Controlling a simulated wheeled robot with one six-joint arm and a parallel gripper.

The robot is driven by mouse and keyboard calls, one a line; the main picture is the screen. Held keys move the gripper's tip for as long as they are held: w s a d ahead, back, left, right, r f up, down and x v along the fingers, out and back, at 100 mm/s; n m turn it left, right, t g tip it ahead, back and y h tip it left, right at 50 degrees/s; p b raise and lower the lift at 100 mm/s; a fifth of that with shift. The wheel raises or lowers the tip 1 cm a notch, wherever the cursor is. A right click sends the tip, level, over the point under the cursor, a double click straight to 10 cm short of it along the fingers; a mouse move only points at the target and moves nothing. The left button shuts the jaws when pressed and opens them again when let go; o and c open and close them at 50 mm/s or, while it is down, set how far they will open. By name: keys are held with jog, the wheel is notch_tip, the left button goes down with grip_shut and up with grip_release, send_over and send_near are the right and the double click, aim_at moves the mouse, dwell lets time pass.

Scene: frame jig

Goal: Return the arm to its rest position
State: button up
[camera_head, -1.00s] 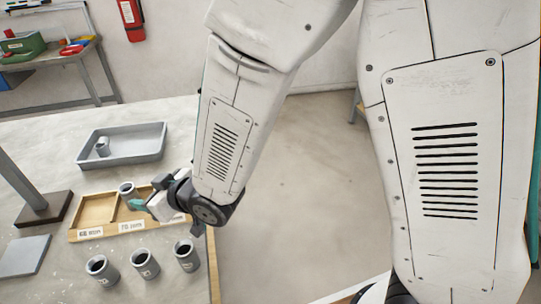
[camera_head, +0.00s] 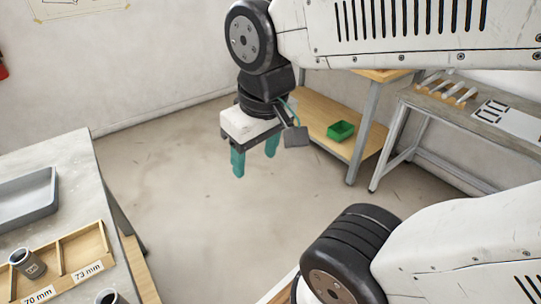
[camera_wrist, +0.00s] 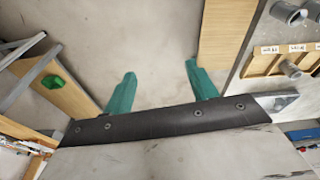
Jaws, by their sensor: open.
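My gripper (camera_head: 255,162) hangs fingers-down over open floor, to the right of the work table (camera_head: 75,165), clear of it. Its two teal fingers are apart with nothing between them. In the wrist view my gripper (camera_wrist: 158,85) also shows spread and empty over bare floor. My upper arm links cross the top right and lower right of the head view.
The table holds a grey tray (camera_head: 45,205) and a wooden divided frame (camera_head: 104,238) labelled 70 mm and 73 mm, with a grey cylinder (camera_head: 28,263) in it.

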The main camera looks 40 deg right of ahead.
jog(key=shift+s+d+r+g, duration=0.1)
jog(key=shift+s+d+g, duration=0.1)
jog(key=shift+s, duration=0.35)
jog(key=shift+s+d+r+g, duration=0.15)
jog(key=shift+s, duration=0.45)
jog(key=shift+s+d+r+g, duration=0.1)
jog(key=shift+s+d+g, duration=0.1)
jog(key=shift+s, duration=0.35)
